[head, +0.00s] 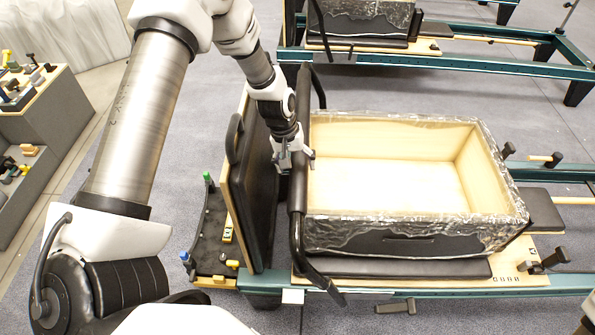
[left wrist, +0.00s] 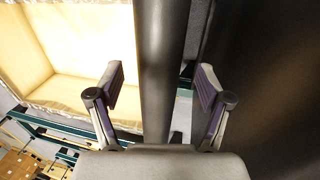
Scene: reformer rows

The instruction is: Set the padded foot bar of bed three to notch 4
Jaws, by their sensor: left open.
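The padded foot bar (head: 298,205) is a thick black bar across the near reformer, between an upright black padded board (head: 250,190) and a wooden box. Its bent arm runs down to the teal rail (head: 375,288) at the front. My left gripper (head: 296,157) is open at the bar's middle. In the left wrist view the bar (left wrist: 165,40) runs between the two spread fingers (left wrist: 161,85), with a gap visible on each side. The notches of the bar's support cannot be made out. My right gripper is not in view.
The clear-wrapped wooden box (head: 410,235) stands right of the bar on the carriage. A dark tray (head: 210,235) with small items lies left of the board. Another reformer (head: 480,68) stands behind. A grey stand (head: 45,150) with small objects is at the left.

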